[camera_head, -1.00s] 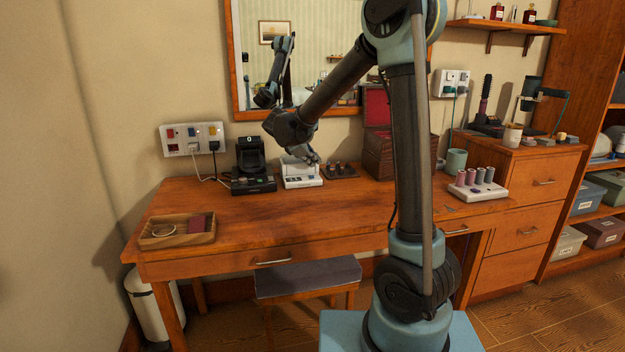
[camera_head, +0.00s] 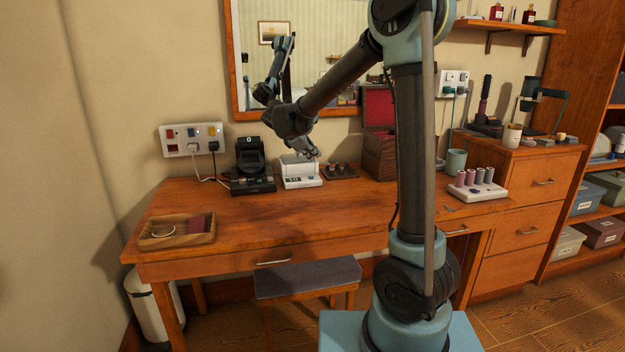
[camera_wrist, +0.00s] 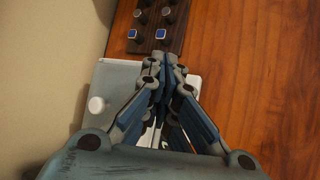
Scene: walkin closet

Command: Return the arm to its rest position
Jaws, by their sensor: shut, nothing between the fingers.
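My gripper (camera_head: 312,154) is shut and empty. In the head view it hangs at the end of my bent arm, above the back of the desk and over the right part of a small white device (camera_head: 300,181). In the wrist view my gripper's fingertips (camera_wrist: 168,60) meet, and the white device (camera_wrist: 112,82) lies below them, partly hidden by the fingers. I cannot tell the exact gap between fingertips and device.
A dark stand (camera_head: 253,180) is left of the white device; a ring holder (camera_head: 341,171) and an open wooden box (camera_head: 378,150) are right. A tray (camera_head: 160,240) sits at the desk's left. The desk's front (camera_head: 290,220) is clear. A mirror (camera_head: 234,70) hangs behind.

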